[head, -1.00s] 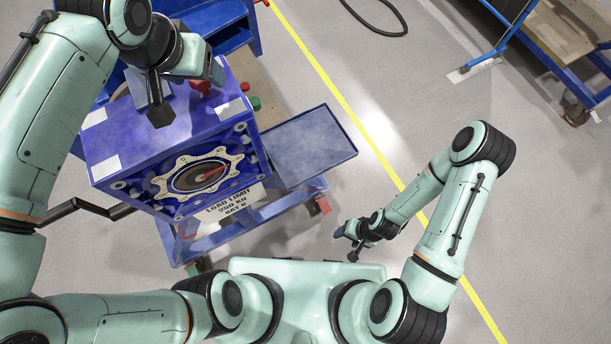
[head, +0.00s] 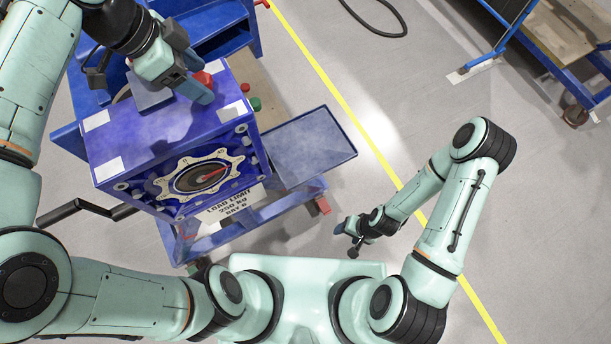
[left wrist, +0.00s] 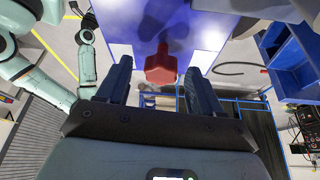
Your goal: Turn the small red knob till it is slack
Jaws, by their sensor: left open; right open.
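The small red knob (head: 203,78) is on the blue box (head: 150,140), near the right end of its top. It also shows in the left wrist view (left wrist: 161,66), centred beyond and between the two blue fingers. My left gripper (head: 198,88) is open, with its fingers to either side of the knob. A gap shows on both sides of the knob in the wrist view, and I cannot tell any contact. In the head view the gripper partly hides the knob. My right gripper (head: 350,238) is open and empty, away from the box over the floor.
The box front has a dial (head: 200,177) with a red pointer and a load limit label. A black crank handle (head: 75,209) sticks out left. A blue tray (head: 312,146) stands right. A green button (head: 255,104) is behind the box.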

